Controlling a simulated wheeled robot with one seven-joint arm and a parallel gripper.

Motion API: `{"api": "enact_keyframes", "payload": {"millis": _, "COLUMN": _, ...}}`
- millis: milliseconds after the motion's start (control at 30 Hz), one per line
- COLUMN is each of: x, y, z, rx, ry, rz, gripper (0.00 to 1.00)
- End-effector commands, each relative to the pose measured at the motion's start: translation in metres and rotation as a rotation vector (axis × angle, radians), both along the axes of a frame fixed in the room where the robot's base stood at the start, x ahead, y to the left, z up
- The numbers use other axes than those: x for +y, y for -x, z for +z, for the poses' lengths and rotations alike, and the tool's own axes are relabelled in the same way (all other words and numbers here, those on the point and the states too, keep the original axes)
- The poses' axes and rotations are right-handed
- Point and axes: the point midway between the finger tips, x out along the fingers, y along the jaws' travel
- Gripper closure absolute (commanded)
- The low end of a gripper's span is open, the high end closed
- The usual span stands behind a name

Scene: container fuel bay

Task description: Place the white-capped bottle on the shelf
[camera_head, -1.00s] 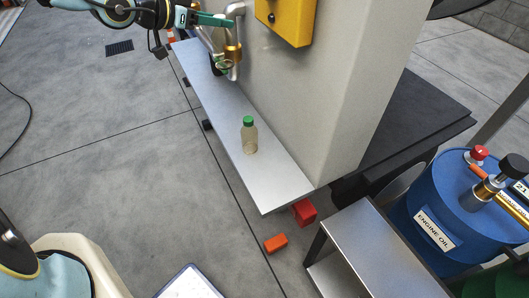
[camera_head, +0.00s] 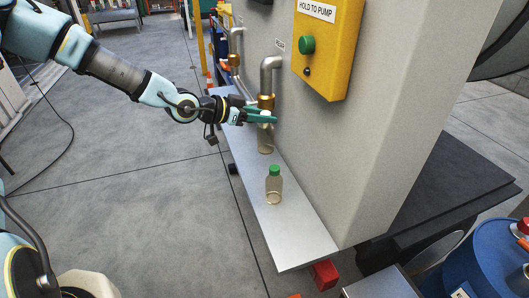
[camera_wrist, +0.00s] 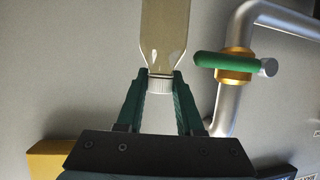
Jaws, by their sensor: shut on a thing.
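The white-capped bottle (camera_head: 265,141) is clear and pale tan. It hangs upright below my gripper (camera_head: 264,115), close to the near spout and over the grey shelf (camera_head: 291,230). I cannot tell whether its base touches the shelf. In the wrist view, the green fingers of my gripper (camera_wrist: 160,88) are shut around the ribbed white cap (camera_wrist: 160,84), and the bottle body (camera_wrist: 166,35) extends away from them. A similar bottle with a green cap (camera_head: 274,184) stands on the shelf nearer the front.
A yellow pump box (camera_head: 328,45) sticks out of the wall above. A blue drum (camera_head: 488,262) stands lower right. The shelf's front end is bare.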

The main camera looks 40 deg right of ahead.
Motion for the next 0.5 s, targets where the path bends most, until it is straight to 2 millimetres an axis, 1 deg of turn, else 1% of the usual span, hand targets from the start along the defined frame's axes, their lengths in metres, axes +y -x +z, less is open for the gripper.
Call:
{"api": "enact_keyframes", "payload": {"millis": 33, "x": 0.000, "y": 0.001, "z": -0.014, "rx": 0.005, "ry": -0.001, "rz": 0.000, "gripper": 1.00}}
{"api": "enact_keyframes", "payload": {"millis": 100, "x": 0.000, "y": 0.001, "z": -0.032, "rx": 0.006, "ry": -0.001, "rz": -0.001, "gripper": 1.00}}
{"api": "enact_keyframes", "payload": {"millis": 233, "x": 0.000, "y": 0.001, "z": -0.060, "rx": 0.003, "ry": -0.001, "rz": -0.001, "gripper": 1.00}}
{"api": "enact_keyframes", "payload": {"millis": 333, "x": 0.000, "y": 0.000, "z": -0.073, "rx": 0.002, "ry": 0.002, "rz": 0.001, "gripper": 1.00}}
{"api": "enact_keyframes", "payload": {"millis": 500, "x": 0.000, "y": 0.000, "z": -0.084, "rx": 0.001, "ry": 0.001, "rz": 0.001, "gripper": 1.00}}
